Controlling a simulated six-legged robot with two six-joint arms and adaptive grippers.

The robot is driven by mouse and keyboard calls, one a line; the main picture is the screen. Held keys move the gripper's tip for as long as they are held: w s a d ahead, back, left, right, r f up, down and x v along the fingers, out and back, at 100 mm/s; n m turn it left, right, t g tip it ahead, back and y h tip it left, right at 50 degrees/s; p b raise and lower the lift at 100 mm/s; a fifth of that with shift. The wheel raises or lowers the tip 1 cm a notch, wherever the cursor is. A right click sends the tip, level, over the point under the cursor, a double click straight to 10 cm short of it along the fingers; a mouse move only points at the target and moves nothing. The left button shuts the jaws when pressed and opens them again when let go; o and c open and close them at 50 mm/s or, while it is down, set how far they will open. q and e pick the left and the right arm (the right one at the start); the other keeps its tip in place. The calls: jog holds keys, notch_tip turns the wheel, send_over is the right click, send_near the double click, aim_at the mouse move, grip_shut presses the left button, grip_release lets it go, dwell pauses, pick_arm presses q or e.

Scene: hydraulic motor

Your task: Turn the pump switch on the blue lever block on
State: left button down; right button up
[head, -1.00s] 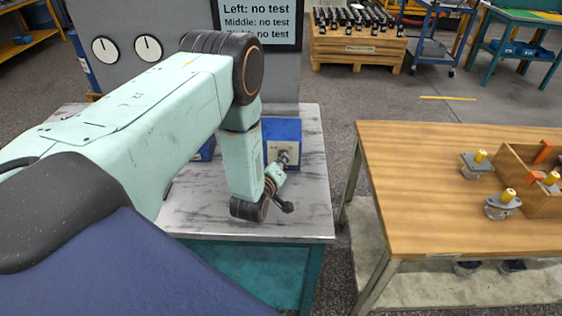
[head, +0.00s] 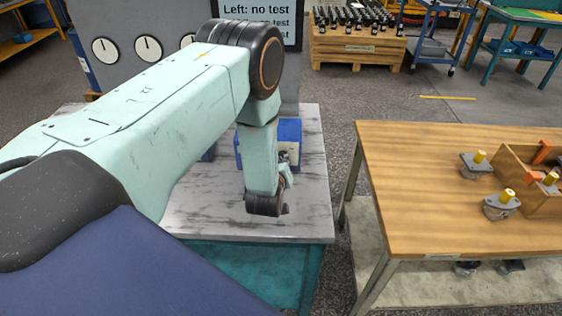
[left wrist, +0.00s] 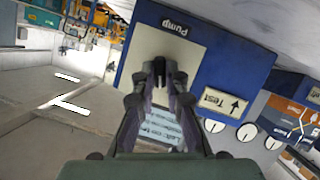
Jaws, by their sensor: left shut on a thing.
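The blue lever block (head: 290,130) stands on the grey marbled table, partly hidden behind my left arm in the head view. In the left wrist view its blue face (left wrist: 225,65) fills the middle, turned around, with a "Pump" label (left wrist: 174,27) and a "Test" label (left wrist: 222,102) with an arrow. My left gripper (left wrist: 160,75) is at the pale panel below the "Pump" label, its fingers closed together on the small dark pump switch (left wrist: 159,64). The fingers hide most of the switch, so its position cannot be told. My right gripper is not in view.
A grey panel with round dials (head: 105,50) and a test screen (head: 262,12) stands behind the block. A wooden table (head: 420,190) at the right holds pump parts (head: 502,203) and a wooden box (head: 520,170). A gap separates the two tables.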

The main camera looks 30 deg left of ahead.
pick_arm(q)
jog(key=shift+w+d+r+m+g+y, duration=0.15)
jog(key=shift+m+g+y, duration=0.2)
jog(key=shift+m, duration=0.25)
jog(key=shift+w+a+r+m+g+y, duration=0.1)
jog(key=shift+m+g+y, duration=0.15)
jog(key=shift+m+y, duration=0.3)
jog(key=shift+w+d+f+m+y+b, duration=0.15)
jog(key=shift+m+y+b, duration=0.4)
jog(key=shift+m, duration=0.4)
jog(key=m+g+y+b, duration=0.1)
jog(key=m+b, duration=0.1)
jog(key=shift+d+m+y, duration=0.1)
jog(key=shift+m+y, duration=0.25)
jog(key=shift+m, duration=0.05)
jog(key=shift+m+y+b, duration=0.5)
jog(key=shift+m, duration=0.3)
jog(key=shift+g, duration=0.3)
jog(key=c, duration=1.4)
grip_release()
jog(key=shift+c, duration=0.2)
jog(key=shift+o, duration=0.3)
jog(key=shift+f, duration=0.15)
